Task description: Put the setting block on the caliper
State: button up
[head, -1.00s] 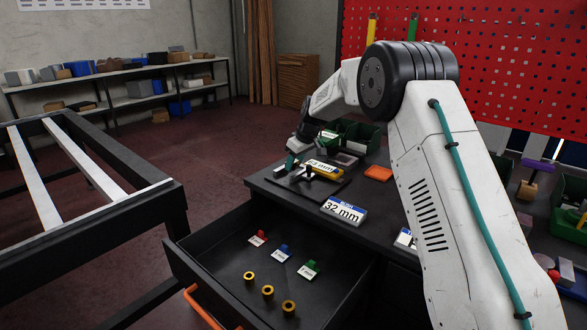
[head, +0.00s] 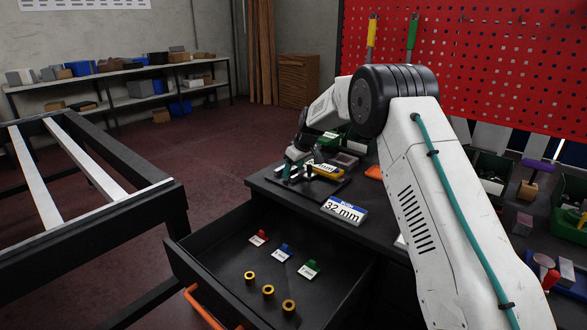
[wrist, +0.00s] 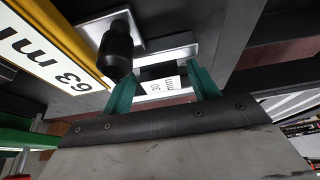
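The caliper (wrist: 152,39) lies on the dark cabinet top, with silver jaws and a yellow-edged display reading 63 mm; the display also shows in the head view (head: 326,171). My gripper (wrist: 161,75) has teal fingers and points down at the jaw end of the caliper; in the head view it is small (head: 287,171). The setting block (wrist: 165,85), with a white 30 mm label, sits between the fingertips, which appear to be closed on its sides. It is at the silver jaws; whether it touches them is hard to tell.
The open drawer (head: 222,272) below holds red, blue and green tagged pieces and yellow rings. A black frame (head: 90,235) stands left.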

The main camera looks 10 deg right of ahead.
jog(key=v, duration=1.2)
jog(key=shift+r, duration=0.25)
jog(key=s+r+m, duration=0.1)
jog(key=s+r, duration=0.3)
jog(key=s, duration=0.6)
jog(key=s+a+r+m+g+h, duration=0.1)
jog(key=s+r, duration=0.4)
jog(key=s, duration=0.5)
jog(key=s+r+m, duration=0.1)
jog(key=s+r, duration=0.3)
jog(key=s, duration=0.6)
jog(key=s+f+m+h, duration=0.1)
jog(key=s+f+m, duration=0.1)
jog(key=s, duration=1.2)
jog(key=s+d+f+m+g, duration=0.1)
jog(key=s+f, duration=0.4)
jog(key=s, duration=0.9)
jog(key=shift+s+m+g+h, duration=0.3)
jog(key=shift+m+h, duration=0.1)
jog(key=shift+m, duration=0.2)
